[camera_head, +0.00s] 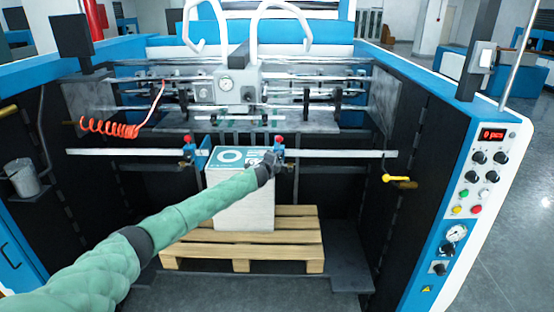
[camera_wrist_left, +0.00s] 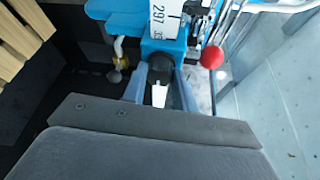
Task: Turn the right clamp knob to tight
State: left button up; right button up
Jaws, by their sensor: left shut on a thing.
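The right clamp (camera_head: 280,147) is a blue block with a red ball on top, on the horizontal rail. My left gripper (camera_head: 273,158) reaches it from the front and covers its front face in the head view. In the left wrist view the clamp's black knob (camera_wrist_left: 161,65) sits below a blue block (camera_wrist_left: 168,49) with a white scale. The fingers of my left gripper (camera_wrist_left: 161,92) lie on either side of the knob, shut on it. A white pointer-like piece (camera_wrist_left: 159,96) shows between the fingers. My right gripper is in neither view.
The left clamp (camera_head: 188,150) sits on the same rail (camera_head: 340,154). A stack of sheets (camera_head: 240,208) stands on a wooden pallet (camera_head: 185,250) below. A red ball (camera_wrist_left: 212,57) is close beside the fingers. A control panel (camera_head: 482,175) is at the right.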

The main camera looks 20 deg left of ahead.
pick_arm(q)
jog(key=shift+f, duration=0.2)
jog(key=o, duration=1)
jog(key=shift+r, duration=0.1)
jog(key=shift+c, duration=0.2)
jog(key=shift+s, duration=0.1)
jog(key=s+b, duration=0.3)
jog(key=s, duration=0.4)
jog(key=shift+s+a+r, duration=0.25)
jog(key=shift+a+r, duration=0.15)
jog(key=shift+a, duration=0.05)
